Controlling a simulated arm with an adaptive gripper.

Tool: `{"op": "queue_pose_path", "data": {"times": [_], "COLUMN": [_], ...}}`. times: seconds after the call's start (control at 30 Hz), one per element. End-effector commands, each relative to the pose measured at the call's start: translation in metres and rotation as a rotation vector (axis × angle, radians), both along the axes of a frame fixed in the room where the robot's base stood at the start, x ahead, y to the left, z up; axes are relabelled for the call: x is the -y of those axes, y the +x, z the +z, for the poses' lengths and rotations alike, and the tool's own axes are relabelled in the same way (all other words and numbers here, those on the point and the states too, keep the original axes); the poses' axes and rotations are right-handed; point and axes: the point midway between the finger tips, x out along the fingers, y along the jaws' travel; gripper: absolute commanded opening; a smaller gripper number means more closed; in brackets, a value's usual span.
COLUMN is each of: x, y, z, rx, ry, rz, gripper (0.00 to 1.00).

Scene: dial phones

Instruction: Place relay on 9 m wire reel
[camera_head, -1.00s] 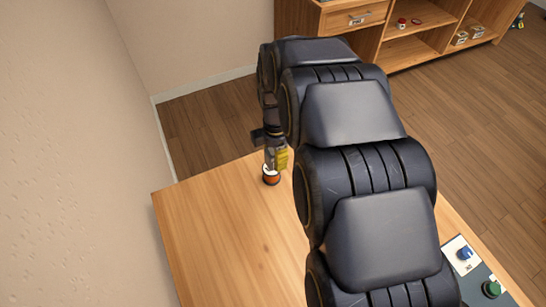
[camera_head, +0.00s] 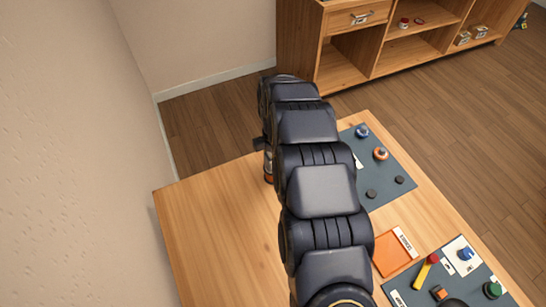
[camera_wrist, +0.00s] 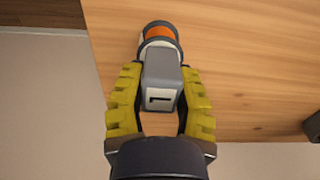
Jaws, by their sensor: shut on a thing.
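My gripper (camera_wrist: 160,74) has its yellow fingers on both sides of a small grey block with a pale, dark-marked label, which I take for the relay (camera_wrist: 160,68). It is shut on this block. A round reel with an orange middle, grey rims and a white part (camera_wrist: 159,36) shows just beyond the block and overlaps it in the wrist view. I cannot tell whether they touch, or read a length on the reel. In the head view my arm hides the block and most of the reel (camera_head: 268,178), near the table's far left edge.
A dark mat (camera_head: 387,185) holds an orange reel (camera_head: 381,153), a blue one (camera_head: 361,131) and two dark discs. Nearer are an orange square (camera_head: 392,255) and another mat with several small parts. The table's left (camera_head: 215,220) is clear. A wooden shelf stands behind.

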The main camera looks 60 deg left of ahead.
Motion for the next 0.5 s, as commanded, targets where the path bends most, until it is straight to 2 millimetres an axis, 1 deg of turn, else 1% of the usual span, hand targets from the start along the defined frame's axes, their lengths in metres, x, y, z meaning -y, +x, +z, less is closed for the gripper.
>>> {"op": "queue_pose_path", "data": {"times": [0.2, 0.23, 0.27, 0.5], "x": [0.0001, 0.0, -0.0001, 0.0], "y": [0.0006, 0.0004, 0.0004, 0.0002], "z": [-0.0034, -0.0029, -0.0027, -0.0028], "rx": [0.0, 0.0, 0.0, 0.0], "ry": [0.0, 0.001, 0.001, 0.0], "rz": [-0.001, -0.001, -0.001, -0.001], "gripper": [0.0, 0.43, 0.52, 0.52]}}
